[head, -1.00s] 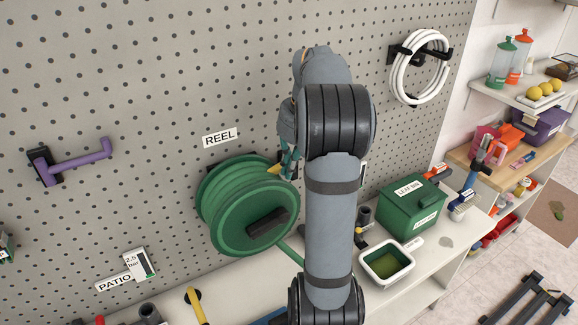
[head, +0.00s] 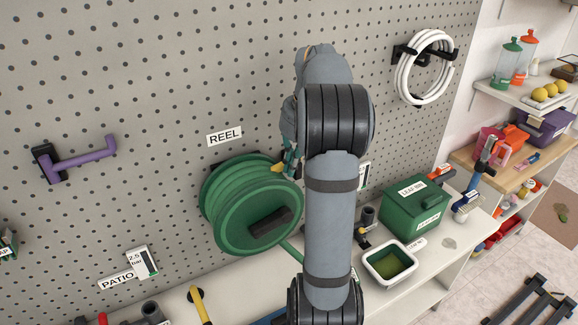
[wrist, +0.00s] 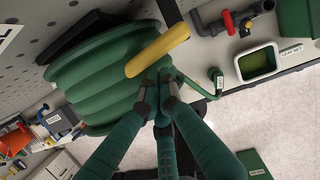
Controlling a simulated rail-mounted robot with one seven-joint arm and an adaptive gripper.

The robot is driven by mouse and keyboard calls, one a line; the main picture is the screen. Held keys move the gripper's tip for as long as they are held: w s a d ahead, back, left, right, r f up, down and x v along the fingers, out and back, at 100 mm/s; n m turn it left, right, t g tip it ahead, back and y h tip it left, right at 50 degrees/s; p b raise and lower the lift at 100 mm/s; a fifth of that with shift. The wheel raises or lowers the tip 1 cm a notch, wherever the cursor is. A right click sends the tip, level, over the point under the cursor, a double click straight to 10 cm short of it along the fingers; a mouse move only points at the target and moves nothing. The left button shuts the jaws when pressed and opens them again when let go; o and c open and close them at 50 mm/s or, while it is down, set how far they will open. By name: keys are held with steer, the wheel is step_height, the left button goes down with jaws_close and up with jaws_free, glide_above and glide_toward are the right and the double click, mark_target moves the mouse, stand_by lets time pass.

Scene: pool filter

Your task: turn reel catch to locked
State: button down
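The green hose reel (head: 240,222) hangs on the pegboard under the REEL label (head: 224,136). It fills the upper left of the wrist view (wrist: 95,75). The yellow reel catch (wrist: 157,50) slants across the reel's right edge in the wrist view; only a small part of it (head: 278,168) shows in the head view. My gripper (wrist: 158,84) has its dark green fingers drawn together with tips close below the catch. No object shows between the tips; whether they touch the catch I cannot tell. In the head view my arm hides most of the gripper (head: 289,168).
A purple hook (head: 80,160) is on the pegboard at left and a coiled white hose (head: 424,68) at upper right. On the bench right of my arm stand a green box (head: 413,208) and a white-rimmed tray (head: 390,263). Pipe fittings (head: 366,217) stand near the arm.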

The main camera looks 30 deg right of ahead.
steer(key=s+b, duration=0.1)
steer(key=s, duration=0.1)
steer(key=s+d+b, duration=0.1)
steer(key=shift+s+f, duration=0.2)
steer(key=shift+s, duration=0.15)
steer(key=p+v, duration=0.2)
steer(key=v, duration=0.8)
steer(key=shift+s+r, duration=0.2)
steer(key=shift+s, duration=0.1)
steer(key=shift+w+a+f, duration=0.4)
steer(key=shift+w+f, duration=0.75)
steer(key=shift+f, duration=0.45)
steer(key=shift+w+a+f, duration=0.4)
steer(key=shift+w+f, duration=0.75)
steer(key=shift+f, duration=0.5)
steer(key=shift+w+a+f, duration=0.4)
steer(key=shift+w+f, duration=0.75)
steer(key=shift+f, duration=0.45)
steer(key=shift+d, duration=0.1)
